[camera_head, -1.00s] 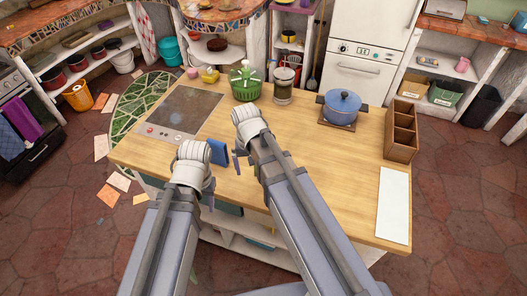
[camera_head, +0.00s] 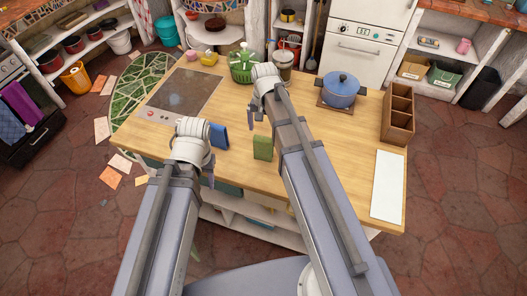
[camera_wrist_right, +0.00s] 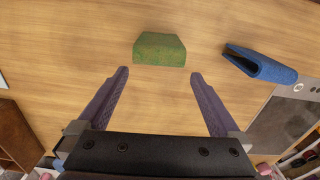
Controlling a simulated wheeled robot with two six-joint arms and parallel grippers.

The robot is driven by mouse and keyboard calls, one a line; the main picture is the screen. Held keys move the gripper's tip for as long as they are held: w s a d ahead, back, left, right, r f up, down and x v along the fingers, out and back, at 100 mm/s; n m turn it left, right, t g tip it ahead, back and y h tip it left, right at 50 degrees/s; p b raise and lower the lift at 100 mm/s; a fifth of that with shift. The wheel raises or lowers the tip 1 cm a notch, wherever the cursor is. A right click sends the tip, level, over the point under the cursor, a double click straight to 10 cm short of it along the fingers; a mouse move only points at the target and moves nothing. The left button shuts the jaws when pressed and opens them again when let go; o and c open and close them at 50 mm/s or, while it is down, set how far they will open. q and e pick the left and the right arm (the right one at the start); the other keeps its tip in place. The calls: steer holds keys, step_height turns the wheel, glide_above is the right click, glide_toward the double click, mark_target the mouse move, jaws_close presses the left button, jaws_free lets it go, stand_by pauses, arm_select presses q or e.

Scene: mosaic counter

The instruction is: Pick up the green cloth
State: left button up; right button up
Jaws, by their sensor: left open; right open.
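The green cloth (camera_head: 262,147) is a small folded block on the wooden counter, left of my right forearm in the head view. In the right wrist view, the green cloth (camera_wrist_right: 160,50) lies just beyond the fingertips, near the middle between them. My right gripper (camera_wrist_right: 160,73) is open and empty, apart from the cloth. In the head view, my right gripper (camera_head: 251,118) is above the counter, farther back than the cloth; its fingers are partly hidden by the wrist. My left gripper (camera_head: 210,168) is open near the front edge, mostly hidden behind its own wrist.
A folded blue cloth (camera_head: 219,137) lies left of the green one, beside the cooktop (camera_head: 182,97). A green basket (camera_head: 243,68), a metal canister (camera_head: 283,66) and a blue pot (camera_head: 340,91) stand behind. A wooden divider box (camera_head: 398,113) and white board (camera_head: 387,187) are at right.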

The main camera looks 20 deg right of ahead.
mark_target(264, 143)
arm_select(q)
steer(key=shift+f+b, duration=1.2)
steer(key=shift+f, duration=0.55)
arm_select(e)
steer(key=shift+f, duration=1.8)
arm_select(q)
steer(key=shift+f, duration=0.1)
arm_select(e)
steer(key=f+b, duration=0.5)
steer(key=shift+s+f, duration=0.15)
steer(key=shift+s, duration=0.1)
arm_select(q)
step_height(264, 143, down, 5)
arm_select(e)
steer(key=c, duration=1.1)
